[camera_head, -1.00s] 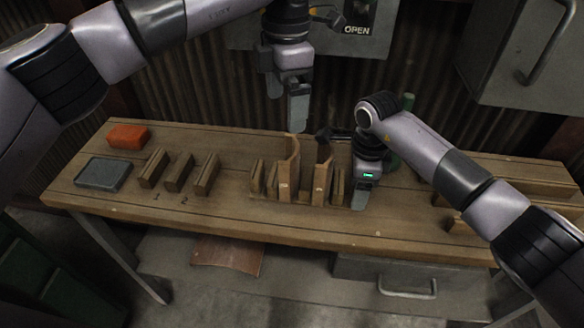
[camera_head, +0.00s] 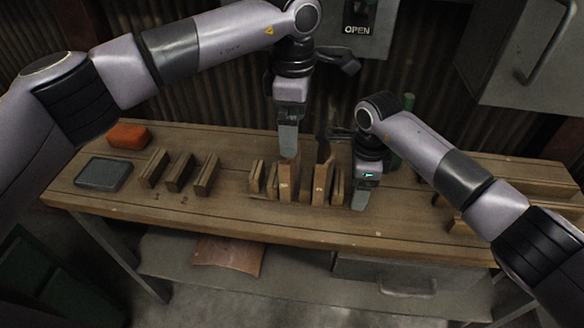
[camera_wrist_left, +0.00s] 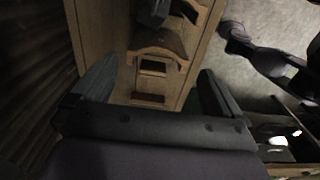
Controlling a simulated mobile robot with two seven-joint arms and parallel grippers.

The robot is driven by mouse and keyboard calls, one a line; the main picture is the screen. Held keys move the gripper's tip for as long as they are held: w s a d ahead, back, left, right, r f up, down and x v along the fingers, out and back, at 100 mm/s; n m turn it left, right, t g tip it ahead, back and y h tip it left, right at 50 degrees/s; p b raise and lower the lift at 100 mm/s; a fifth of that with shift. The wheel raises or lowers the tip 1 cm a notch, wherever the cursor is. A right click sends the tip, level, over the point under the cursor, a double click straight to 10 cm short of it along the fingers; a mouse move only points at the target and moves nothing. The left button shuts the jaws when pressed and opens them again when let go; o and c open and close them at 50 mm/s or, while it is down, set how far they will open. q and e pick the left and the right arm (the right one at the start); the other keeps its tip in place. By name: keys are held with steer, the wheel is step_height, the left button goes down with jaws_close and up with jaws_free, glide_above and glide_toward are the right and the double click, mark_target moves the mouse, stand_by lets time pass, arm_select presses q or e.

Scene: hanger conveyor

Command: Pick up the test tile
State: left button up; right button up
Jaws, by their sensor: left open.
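No piece is clearly recognisable as the test tile. A wooden rack of upright pieces (camera_head: 320,185) stands mid-bench, two of them taller than the rest. My left gripper (camera_head: 288,152) is open, pointing down over the left tall piece, which its fingers partly hide. In the left wrist view the left gripper's fingers (camera_wrist_left: 158,72) are spread, with a curved-top wooden piece (camera_wrist_left: 158,47) and smaller bars showing between and beyond them. Nothing is clearly held. My right gripper (camera_head: 361,200) points down beside the rack's right end; its jaws cannot be made out.
On the wooden bench (camera_head: 230,222), left of the rack, are several wooden blocks (camera_head: 178,172), a grey tray (camera_head: 103,173) and an orange block (camera_head: 128,135). A green cylinder (camera_head: 390,155) stands behind my right gripper. A grey wall cabinet (camera_head: 525,60) hangs at upper right.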

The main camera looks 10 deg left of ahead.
arm_select(q)
step_height(320, 180, down, 5)
steer(key=shift+a+f, duration=0.1)
steer(key=shift+f, duration=0.1)
steer(key=c, duration=1.2)
step_height(320, 180, up, 10)
steer(key=shift+r, duration=0.1)
arm_select(e)
steer(key=o, duration=1.2)
